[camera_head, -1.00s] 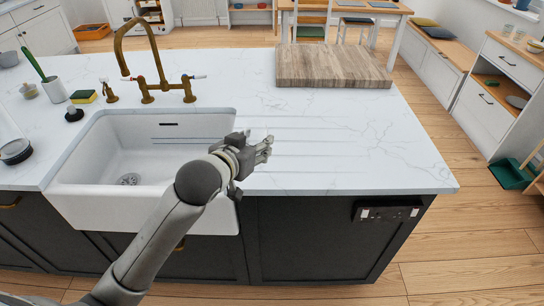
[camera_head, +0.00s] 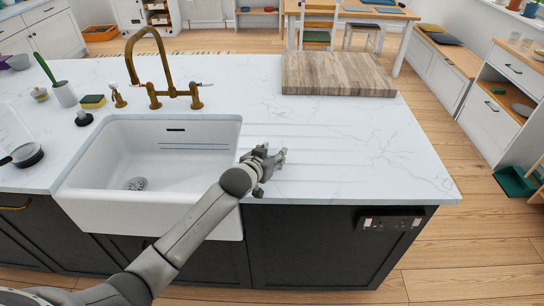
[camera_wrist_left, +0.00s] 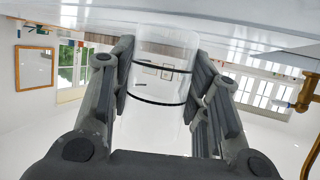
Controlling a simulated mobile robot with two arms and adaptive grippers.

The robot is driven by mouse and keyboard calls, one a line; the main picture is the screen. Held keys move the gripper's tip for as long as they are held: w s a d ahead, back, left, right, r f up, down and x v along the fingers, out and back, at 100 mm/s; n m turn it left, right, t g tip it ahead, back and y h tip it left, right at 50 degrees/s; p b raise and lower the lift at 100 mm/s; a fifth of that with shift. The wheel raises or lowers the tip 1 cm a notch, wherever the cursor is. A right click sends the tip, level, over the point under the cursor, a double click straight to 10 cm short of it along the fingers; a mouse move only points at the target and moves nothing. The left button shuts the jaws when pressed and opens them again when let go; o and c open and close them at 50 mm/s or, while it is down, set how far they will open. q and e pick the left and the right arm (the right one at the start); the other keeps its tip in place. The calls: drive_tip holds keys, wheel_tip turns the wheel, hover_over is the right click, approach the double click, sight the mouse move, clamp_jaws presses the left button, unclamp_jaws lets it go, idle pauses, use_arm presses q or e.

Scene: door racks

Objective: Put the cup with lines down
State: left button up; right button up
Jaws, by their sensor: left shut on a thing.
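My left gripper (camera_head: 280,157) is over the counter just right of the sink. In the left wrist view, my left gripper (camera_wrist_left: 163,78) is shut on a clear cup with dark lines (camera_wrist_left: 160,45) around it. The cup is between the two fingers. The white counter (camera_wrist_left: 240,35) shows at the top of that upside-down view, close to the cup's end; I cannot tell if they touch. In the head view the clear cup is too faint to make out. My right gripper is not in view.
The white sink (camera_head: 90,195) with a brass tap (camera_head: 160,80) is to the left. A wooden board (camera_head: 338,74) lies at the back right of the counter (camera_head: 380,150). The counter between board and front edge is clear. A sponge (camera_head: 93,101) is behind the sink.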

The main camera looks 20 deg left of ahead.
use_arm(q)
drive_tip(key=shift+f, duration=0.65)
drive_tip(key=shift+f, duration=0.2)
drive_tip(key=o, duration=1.1)
drive_tip(key=shift+c, duration=0.2)
drive_tip(key=shift+r, duration=0.1)
drive_tip(key=shift+r, duration=0.2)
drive_tip(key=shift+s, duration=0.3)
drive_tip(key=b+v, duration=0.1)
drive_tip(key=v, duration=1)
drive_tip(key=shift+s+r, duration=0.1)
drive_tip(key=shift+s, duration=0.05)
